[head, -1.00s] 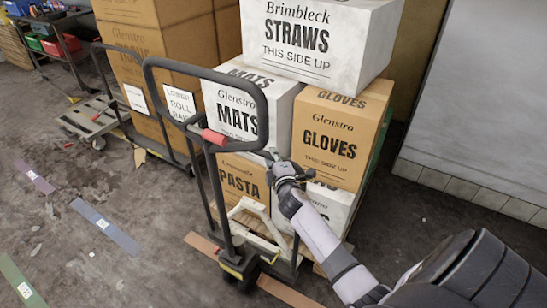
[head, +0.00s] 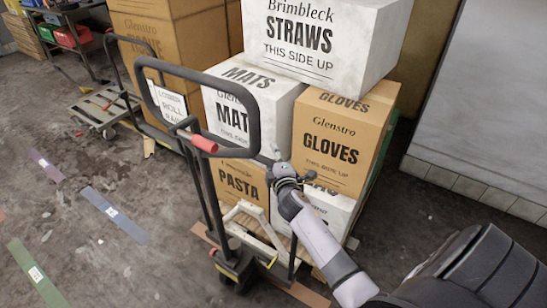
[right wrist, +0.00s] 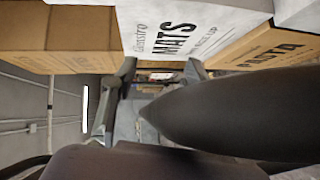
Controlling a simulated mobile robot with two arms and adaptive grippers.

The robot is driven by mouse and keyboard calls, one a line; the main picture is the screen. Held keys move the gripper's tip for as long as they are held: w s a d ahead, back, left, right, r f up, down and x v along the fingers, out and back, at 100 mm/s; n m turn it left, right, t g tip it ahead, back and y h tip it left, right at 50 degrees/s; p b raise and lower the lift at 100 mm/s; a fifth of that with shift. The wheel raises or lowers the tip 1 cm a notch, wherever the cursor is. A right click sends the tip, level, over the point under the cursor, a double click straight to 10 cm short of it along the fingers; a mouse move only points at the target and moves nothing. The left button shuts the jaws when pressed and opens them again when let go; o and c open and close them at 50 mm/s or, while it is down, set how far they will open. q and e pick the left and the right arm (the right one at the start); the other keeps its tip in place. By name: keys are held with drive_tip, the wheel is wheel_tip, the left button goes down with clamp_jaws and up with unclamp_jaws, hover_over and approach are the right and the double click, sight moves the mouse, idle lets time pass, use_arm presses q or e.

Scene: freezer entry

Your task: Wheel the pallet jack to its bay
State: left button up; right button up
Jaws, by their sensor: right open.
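The pallet jack (head: 217,215) stands upright in the middle of the head view. It has a dark loop handle with a red grip (head: 204,143) and a yellow-marked base. Its forks run beneath or beside stacked boxes; I cannot tell which. My right gripper (head: 283,170) is open, just right of the handle's lower right corner, in front of the boxes. A gap to the handle is hard to judge. In the right wrist view the open fingers (right wrist: 157,72) point toward the boxes, with a large dark rounded shape across the foreground. My left gripper is out of view.
Stacked boxes, including a STRAWS box (head: 318,45) and a GLOVES box (head: 340,140), stand behind the jack. A flat cart (head: 103,105) is at the left. Blue (head: 112,214) and green (head: 38,272) floor strips lie on open floor. A white wall (head: 490,90) is at the right.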

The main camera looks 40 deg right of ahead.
drive_tip(key=v, duration=1.2)
